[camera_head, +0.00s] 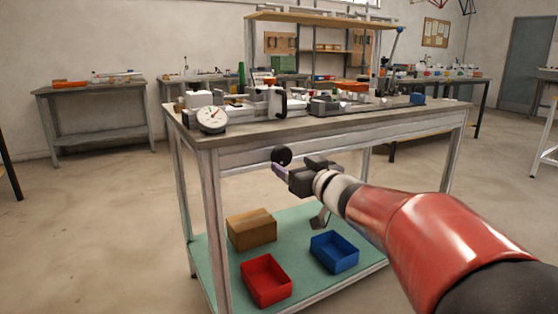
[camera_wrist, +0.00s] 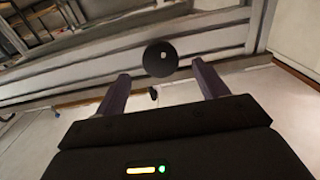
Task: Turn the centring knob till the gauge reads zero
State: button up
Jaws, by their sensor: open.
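The round black centring knob (camera_head: 282,155) sticks out from the front of the bench, below the tabletop edge. In the wrist view the knob (camera_wrist: 160,58) shows as a dark disc with a small light centre, seen between and beyond my fingertips. My gripper (camera_head: 279,168) is open in front of the knob, with its two purple fingers apart and nothing visibly held; the wrist view shows the fingers (camera_wrist: 161,72) either side of it. Whether they touch it I cannot tell. The white round gauge (camera_head: 212,119) stands at the bench's left front corner; its needle is too small to read exactly.
The bench top (camera_head: 300,127) carries the jig parts. On the green lower shelf (camera_head: 212,262) stand a cardboard box (camera_head: 251,229), a red bin (camera_head: 265,279) and a blue bin (camera_head: 334,252). Bench legs flank the space below. The floor in front is clear.

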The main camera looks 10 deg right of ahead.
aim_at(284, 159)
jog(key=x, duration=0.6)
jog(key=shift+w+a, duration=0.1)
jog(key=shift+w, duration=0.25)
jog(key=c, duration=1)
jog(key=shift+o, duration=0.2)
jog(key=shift+n, duration=0.3)
jog(key=n+b, duration=0.1)
jog(key=n, duration=0.2)
jog(key=shift+n+b, duration=0.7)
jog(key=shift+n, duration=1.3)
